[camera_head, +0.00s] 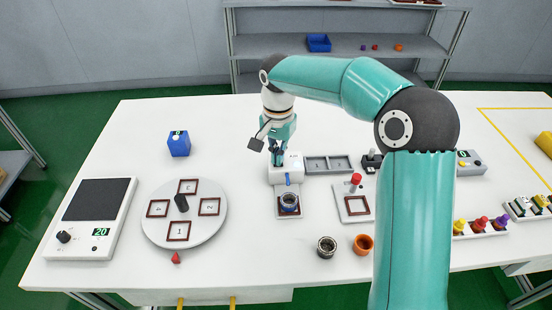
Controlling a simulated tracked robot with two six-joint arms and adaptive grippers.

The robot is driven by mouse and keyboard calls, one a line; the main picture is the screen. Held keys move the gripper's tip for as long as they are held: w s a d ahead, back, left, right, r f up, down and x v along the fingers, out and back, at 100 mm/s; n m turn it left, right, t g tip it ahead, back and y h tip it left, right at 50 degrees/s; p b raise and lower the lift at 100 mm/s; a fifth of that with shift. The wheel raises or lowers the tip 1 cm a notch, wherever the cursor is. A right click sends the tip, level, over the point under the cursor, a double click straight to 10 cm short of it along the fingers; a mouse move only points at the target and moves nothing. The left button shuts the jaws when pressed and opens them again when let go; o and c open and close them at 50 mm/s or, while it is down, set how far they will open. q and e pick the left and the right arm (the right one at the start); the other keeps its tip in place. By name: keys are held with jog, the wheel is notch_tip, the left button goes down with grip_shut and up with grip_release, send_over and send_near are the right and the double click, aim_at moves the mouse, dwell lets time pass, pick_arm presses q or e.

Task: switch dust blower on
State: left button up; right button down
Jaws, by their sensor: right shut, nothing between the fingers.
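A white box-shaped device (289,175), which looks like the dust blower, stands near the middle of the table. It has a blue nozzle pointing down at its front. A dark round container (289,200) with a blue rim stands below the nozzle on a brown-framed square. My right gripper (279,160) points down at the top of the device, with shut, empty fingers. I cannot tell whether its fingertips touch it. The gripper hides part of the top, and I cannot make out the switch position. My left gripper is not in view.
A turntable (216,226) with framed squares and a scale (113,195) reading 20 are at left. A blue box (179,144) stands behind them. A grey tray (328,165) and a red-knobbed lever (355,180) are right of the device. Two small pots (326,245) (363,243) stand in front.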

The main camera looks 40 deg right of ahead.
jog(key=shift+r+p, duration=3.1)
jog(key=shift+r, duration=0.3)
